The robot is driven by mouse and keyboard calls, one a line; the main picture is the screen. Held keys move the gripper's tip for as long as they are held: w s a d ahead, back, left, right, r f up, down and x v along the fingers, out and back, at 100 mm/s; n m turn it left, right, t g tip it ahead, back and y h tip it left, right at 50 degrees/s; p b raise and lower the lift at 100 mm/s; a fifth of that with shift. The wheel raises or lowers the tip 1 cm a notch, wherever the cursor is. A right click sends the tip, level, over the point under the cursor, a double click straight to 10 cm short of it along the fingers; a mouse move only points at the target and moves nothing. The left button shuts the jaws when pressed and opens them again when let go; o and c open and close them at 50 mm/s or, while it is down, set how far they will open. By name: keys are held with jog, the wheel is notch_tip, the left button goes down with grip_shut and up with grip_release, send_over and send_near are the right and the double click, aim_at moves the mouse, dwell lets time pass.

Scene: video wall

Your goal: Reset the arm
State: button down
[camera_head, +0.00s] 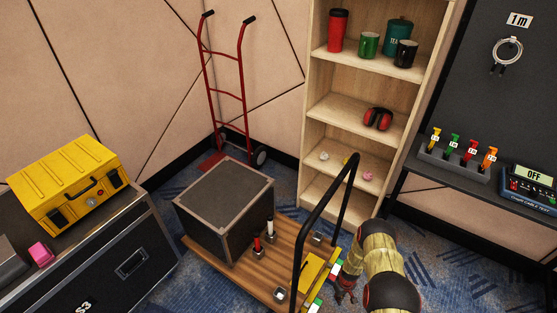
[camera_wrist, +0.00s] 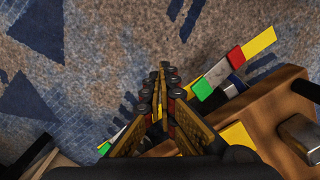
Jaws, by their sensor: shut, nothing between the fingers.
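My gripper (camera_head: 345,290) is at the lower middle right of the head view, beside the right edge of the wooden cart (camera_head: 205,257). In the wrist view my gripper (camera_wrist: 163,78) points down at the blue patterned carpet (camera_wrist: 110,45), with its fingers together and nothing between them. My arm (camera_head: 385,265) shows at the lower right of the head view, bent, with tan and dark segments. In the wrist view the cart's wooden edge (camera_wrist: 262,112) and its coloured strips (camera_wrist: 222,72) lie right beside the fingers.
The cart carries a dark box (camera_head: 225,210), small red and white items, and a black handle (camera_head: 300,235) near my arm. A shelf (camera_head: 340,90) with cups stands behind. A yellow case (camera_head: 70,180) is left; a bench (camera_head: 450,192) is right. Carpet is open below my gripper.

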jog(key=s+a+r+m+g, duration=0.25)
jog(key=s+r, duration=0.25)
jog(key=s, duration=0.5)
notch_tip(320, 180, up, 47)
jog(key=w+a+m+p, duration=0.1)
jog(key=w+a+m, duration=0.1)
jog(key=w+m, duration=0.1)
jog(key=s+a+r+t, duration=0.2)
jog(key=s+r, duration=0.3)
jog(key=r, duration=0.7)
jog(key=s+a+r+n+t+p, duration=0.1)
jog(key=s+r+t, duration=0.3)
jog(key=r, duration=0.8)
jog(key=s+a+r+t+p, duration=0.1)
jog(key=s+a+r+t, duration=0.2)
jog(key=r, duration=0.9)
jog(key=s, duration=0.3)
jog(key=shift+s+r, duration=0.3)
